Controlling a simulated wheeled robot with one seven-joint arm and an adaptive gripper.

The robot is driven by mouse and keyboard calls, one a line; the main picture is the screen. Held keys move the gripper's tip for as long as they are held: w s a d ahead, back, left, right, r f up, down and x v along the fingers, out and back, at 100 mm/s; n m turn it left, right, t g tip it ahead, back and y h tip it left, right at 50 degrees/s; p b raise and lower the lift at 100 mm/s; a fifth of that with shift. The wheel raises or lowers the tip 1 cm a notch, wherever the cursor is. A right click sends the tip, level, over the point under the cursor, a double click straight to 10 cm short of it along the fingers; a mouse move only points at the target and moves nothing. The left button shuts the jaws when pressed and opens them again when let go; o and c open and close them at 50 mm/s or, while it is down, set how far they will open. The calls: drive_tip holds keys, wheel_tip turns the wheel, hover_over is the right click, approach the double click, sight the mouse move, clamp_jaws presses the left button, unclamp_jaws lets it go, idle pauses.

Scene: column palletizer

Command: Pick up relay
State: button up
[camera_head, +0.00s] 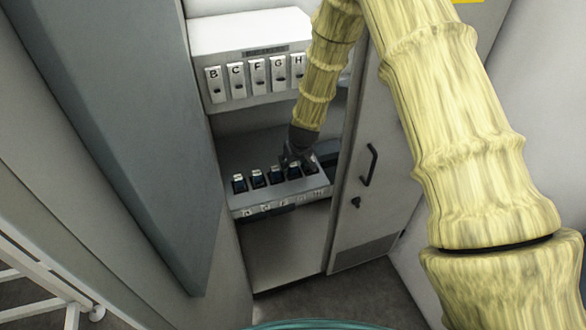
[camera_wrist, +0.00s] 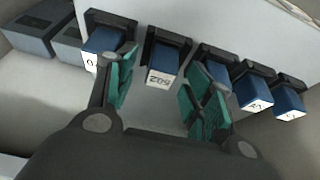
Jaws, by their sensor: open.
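Several blue relays with white labels sit in black sockets in a row. In the wrist view, one relay (camera_wrist: 163,62) with an upside-down number on its label lies ahead of the gap between my fingers. Another relay (camera_wrist: 102,40) is partly behind the left finger, and a third (camera_wrist: 217,72) is partly behind the right one. My gripper (camera_wrist: 162,82) is open and empty, with green pads on both fingers. In the head view, my gripper (camera_head: 299,156) is over the right part of the relay row, and the relay (camera_head: 239,183) at the left end shows clearly.
The relays stand on a grey ledge (camera_head: 262,205) inside a narrow cabinet. Above it is a white box (camera_head: 247,42) with lettered switches. A cabinet door (camera_head: 358,215) with a black handle stands close on the right. Grey blocks (camera_wrist: 36,32) sit at the wrist view's upper left.

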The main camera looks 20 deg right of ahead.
drive_tip(key=c, duration=1.1)
drive_tip(key=shift+r, duration=0.1)
